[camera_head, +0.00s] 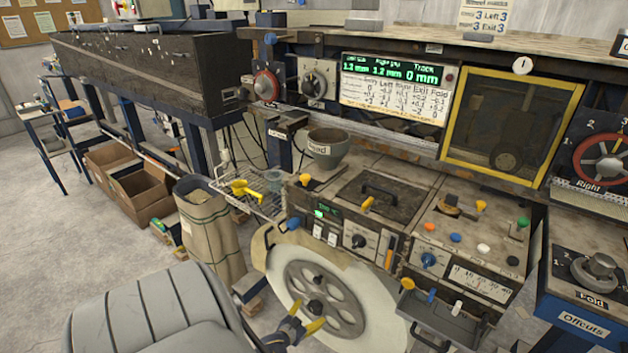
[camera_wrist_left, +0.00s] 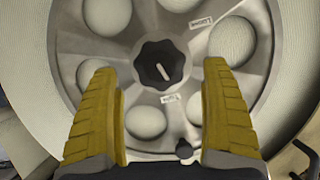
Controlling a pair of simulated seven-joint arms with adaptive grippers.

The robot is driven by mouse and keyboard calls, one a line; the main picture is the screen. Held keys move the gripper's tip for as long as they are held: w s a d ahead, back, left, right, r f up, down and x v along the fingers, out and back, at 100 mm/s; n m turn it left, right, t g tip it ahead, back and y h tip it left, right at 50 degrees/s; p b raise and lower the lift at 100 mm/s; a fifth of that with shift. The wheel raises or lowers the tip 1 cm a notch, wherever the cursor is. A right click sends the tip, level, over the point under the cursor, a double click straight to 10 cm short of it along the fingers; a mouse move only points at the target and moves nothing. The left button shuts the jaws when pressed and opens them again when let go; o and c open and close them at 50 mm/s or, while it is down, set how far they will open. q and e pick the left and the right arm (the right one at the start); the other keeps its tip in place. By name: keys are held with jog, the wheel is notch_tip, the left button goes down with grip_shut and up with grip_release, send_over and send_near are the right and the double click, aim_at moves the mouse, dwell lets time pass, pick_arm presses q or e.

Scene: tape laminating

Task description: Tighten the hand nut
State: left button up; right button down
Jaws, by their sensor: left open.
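The hand nut (camera_wrist_left: 160,65) is a black lobed knob with a white line on its face. It sits at the middle of a grey metal wheel disc (camera_wrist_left: 95,45) with round holes. In the head view the nut (camera_head: 315,306) shows dark at the centre of the disc on the large pale tape roll (camera_head: 385,310). My left gripper (camera_head: 306,317) has yellow fingers and is open in front of the disc, close to the nut. In the left wrist view the fingers stand either side of the nut, apart from it. My right gripper is not in view.
A smaller black knob (camera_wrist_left: 184,149) sticks out from the disc near the right finger. A grey chair (camera_head: 150,315) stands to the left of the roll. The machine's control panel (camera_head: 470,240) is above and right, with a grey tray (camera_head: 445,315) below it.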

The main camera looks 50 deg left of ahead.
aim_at(313, 311)
pick_arm(q)
jog(key=shift+x, duration=1.7)
jog(key=shift+w, duration=0.1)
jog(key=c, duration=1.3)
jog(key=shift+m+y, duration=0.8)
jog(key=shift+m, duration=0.4)
